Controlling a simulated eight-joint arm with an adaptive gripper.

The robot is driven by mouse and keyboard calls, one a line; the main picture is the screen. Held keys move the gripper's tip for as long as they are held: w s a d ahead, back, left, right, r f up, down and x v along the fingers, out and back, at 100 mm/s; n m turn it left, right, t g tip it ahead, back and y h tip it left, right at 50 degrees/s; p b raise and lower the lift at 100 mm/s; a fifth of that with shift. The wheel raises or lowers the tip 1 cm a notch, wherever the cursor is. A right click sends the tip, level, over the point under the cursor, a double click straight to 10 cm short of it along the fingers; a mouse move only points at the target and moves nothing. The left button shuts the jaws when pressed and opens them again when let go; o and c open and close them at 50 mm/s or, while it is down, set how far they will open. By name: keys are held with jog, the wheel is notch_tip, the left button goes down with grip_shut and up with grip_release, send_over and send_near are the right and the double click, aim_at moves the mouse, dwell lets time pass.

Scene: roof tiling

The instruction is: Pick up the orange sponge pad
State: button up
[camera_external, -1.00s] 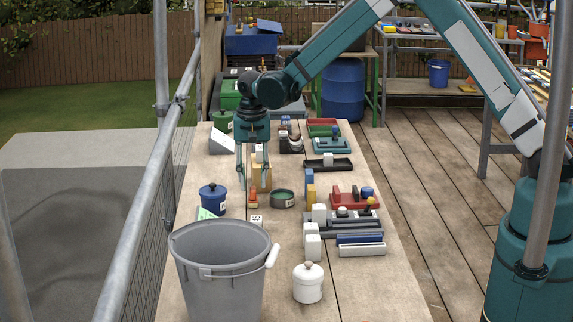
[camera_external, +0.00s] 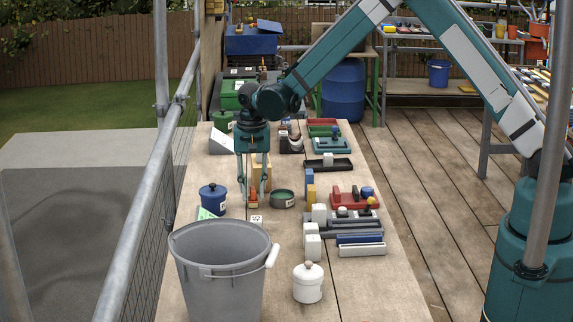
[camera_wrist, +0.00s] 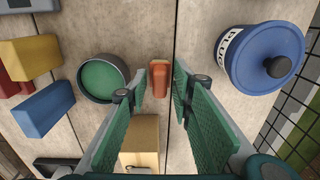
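The orange sponge pad (camera_wrist: 159,79) is a small orange-red block standing on the wooden table. In the outside view the orange sponge pad (camera_external: 253,198) shows between my fingers, in front of a tan wooden block (camera_external: 261,175). My gripper (camera_wrist: 158,86) is open and empty. Its two green-padded fingers point at the table, one to each side of the pad in the wrist view, with visible gaps. In the outside view my gripper (camera_external: 254,192) hangs over the pad; I cannot tell exactly how high the fingertips are.
A round green-topped tin (camera_wrist: 104,78) stands left of the pad, close to one finger. A blue lidded pot (camera_wrist: 258,58) stands to the right. Yellow (camera_wrist: 30,57) and blue blocks (camera_wrist: 45,108) lie further left. A grey bucket (camera_external: 222,270) stands at the table's near end.

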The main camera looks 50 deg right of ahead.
aim_at(253, 188)
grip_shut()
jog(key=shift+r, duration=0.2)
jog(key=shift+r, duration=4.85)
